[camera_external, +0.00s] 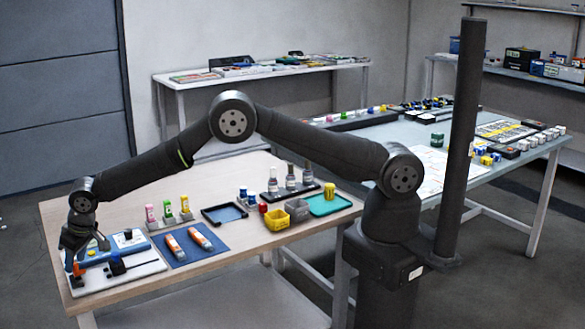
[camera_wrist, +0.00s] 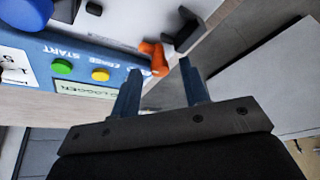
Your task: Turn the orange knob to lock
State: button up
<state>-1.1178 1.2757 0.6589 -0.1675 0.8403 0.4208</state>
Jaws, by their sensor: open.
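The orange knob (camera_wrist: 155,57) shows in the wrist view at the right end of a blue device (camera_wrist: 110,60) marked "LOGGER". My gripper (camera_wrist: 160,80) is open, its two fingers pointing toward the knob, which appears just beyond and between the fingertips. I cannot tell whether they touch it. In the external view, my gripper (camera_external: 75,262) hangs over the left end of the blue device (camera_external: 118,246), and the orange knob (camera_external: 78,268) is partly hidden by it. The device has a green button (camera_wrist: 62,66) and a yellow button (camera_wrist: 100,74).
The device lies on a white board (camera_external: 120,278) near the wooden table's left edge, with a black-handled part (camera_external: 117,265) on it. A blue mat (camera_external: 190,242) with orange-and-white items lies to the right. Small bottles and a black tray (camera_external: 225,214) stand farther back.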

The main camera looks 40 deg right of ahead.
jog(key=shift+c, duration=0.2)
grip_shut()
jog(key=shift+m, duration=0.3)
jog(key=m+h, duration=0.1)
jog(key=m, duration=0.1)
jog(key=m+t, duration=0.1)
jog(key=m, duration=0.1)
jog(key=shift+s+a+m+h, duration=0.1)
jog(key=shift+a+m+h, duration=0.1)
jog(key=shift+m+h, duration=0.15)
jog(key=m+h, duration=0.1)
jog(key=m, duration=0.1)
jog(key=m+h, duration=0.1)
jog(key=m, duration=0.2)
jog(key=shift+a, duration=0.2)
jog(key=shift+m, duration=0.35)
jog(key=shift+o, duration=0.2)
grip_release()
